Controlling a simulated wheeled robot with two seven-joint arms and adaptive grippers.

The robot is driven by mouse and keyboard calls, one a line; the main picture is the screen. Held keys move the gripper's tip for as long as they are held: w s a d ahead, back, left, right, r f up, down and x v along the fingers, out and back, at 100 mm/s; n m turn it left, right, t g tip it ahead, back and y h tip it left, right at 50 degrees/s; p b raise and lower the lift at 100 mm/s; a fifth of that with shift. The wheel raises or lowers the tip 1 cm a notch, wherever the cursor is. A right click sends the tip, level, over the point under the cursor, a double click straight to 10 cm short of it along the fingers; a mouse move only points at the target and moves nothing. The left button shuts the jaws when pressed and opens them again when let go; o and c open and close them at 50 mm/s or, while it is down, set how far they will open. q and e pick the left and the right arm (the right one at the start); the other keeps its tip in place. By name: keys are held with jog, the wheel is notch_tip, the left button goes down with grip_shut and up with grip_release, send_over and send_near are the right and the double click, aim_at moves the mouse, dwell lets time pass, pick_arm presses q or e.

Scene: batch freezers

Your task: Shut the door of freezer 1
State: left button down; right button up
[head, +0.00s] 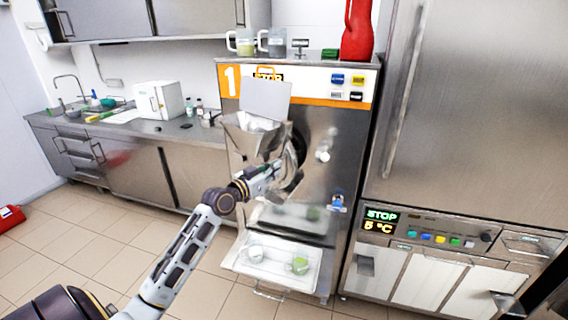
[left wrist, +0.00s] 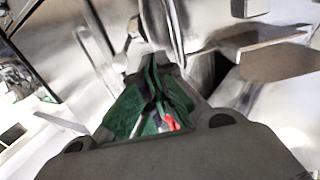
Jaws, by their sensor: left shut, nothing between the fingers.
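Freezer 1 (head: 345,135) is the tall steel machine with an orange band and a white "1" in the head view. Its door, with a steel hopper chute (head: 243,140), is on the front at the left. My left arm reaches up to it, and the left gripper (head: 283,172) is at the door's right side, partly lost against the shiny metal. In the left wrist view the gripper's fingers (left wrist: 155,92) are together and empty, close to steel parts. I cannot tell whether they touch the door or how far it stands open. My right gripper is not in view.
A pulled-out tray (head: 240,262) with small containers is low on the freezer front. A red bottle (head: 357,32) and jugs (head: 272,42) stand on top. A steel cabinet (head: 475,110) is at the right.

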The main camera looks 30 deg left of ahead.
aim_at(290, 160)
pick_arm(q)
jog(key=w, duration=0.2)
jog(key=w+p, duration=0.1)
jog(key=w, duration=0.1)
jog(key=shift+w+d, duration=0.1)
jog(key=shift+d, duration=0.3)
jog(key=shift+w, duration=0.25)
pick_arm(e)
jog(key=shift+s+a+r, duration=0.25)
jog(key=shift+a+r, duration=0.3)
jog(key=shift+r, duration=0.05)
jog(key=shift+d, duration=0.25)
pick_arm(q)
jog(key=shift+w, duration=0.1)
